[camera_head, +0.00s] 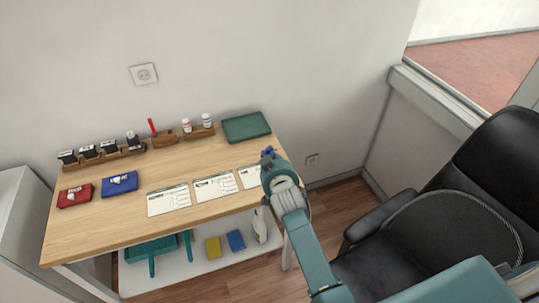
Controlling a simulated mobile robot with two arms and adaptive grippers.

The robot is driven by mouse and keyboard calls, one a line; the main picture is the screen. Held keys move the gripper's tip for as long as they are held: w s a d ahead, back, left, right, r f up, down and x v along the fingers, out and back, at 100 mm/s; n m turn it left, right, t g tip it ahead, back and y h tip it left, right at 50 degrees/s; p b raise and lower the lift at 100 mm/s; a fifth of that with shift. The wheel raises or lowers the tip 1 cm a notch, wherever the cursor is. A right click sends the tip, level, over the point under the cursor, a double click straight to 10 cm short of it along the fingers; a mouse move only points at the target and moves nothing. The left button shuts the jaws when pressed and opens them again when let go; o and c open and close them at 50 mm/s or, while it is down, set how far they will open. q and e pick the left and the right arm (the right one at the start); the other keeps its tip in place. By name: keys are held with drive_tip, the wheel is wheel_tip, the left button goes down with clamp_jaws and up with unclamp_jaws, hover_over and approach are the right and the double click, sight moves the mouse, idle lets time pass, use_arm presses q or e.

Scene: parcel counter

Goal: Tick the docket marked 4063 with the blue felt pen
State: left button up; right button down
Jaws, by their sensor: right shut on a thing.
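Three white dockets lie in a row along the front of the wooden table: a left one (168,200), a middle one (215,186) and a right one (249,177). Their numbers are too small to read, so I cannot tell which is 4063. My right gripper (270,164) is over the table's right end, partly covering the right docket. It is shut on the blue felt pen (268,151), of which only a small blue part shows beyond the gripper. I cannot tell whether the pen touches anything below. My left gripper is out of view.
A red pen (152,127) stands in a wooden holder (163,139) at the back. Stamps (89,152), red (75,196) and blue (119,184) pads, small bottles (206,120) and a green mat (246,127) are on the table (150,235). A black chair (440,225) stands right.

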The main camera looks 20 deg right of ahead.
drive_tip(key=shift+r+p, duration=2.7)
drive_tip(key=shift+r, duration=0.3)
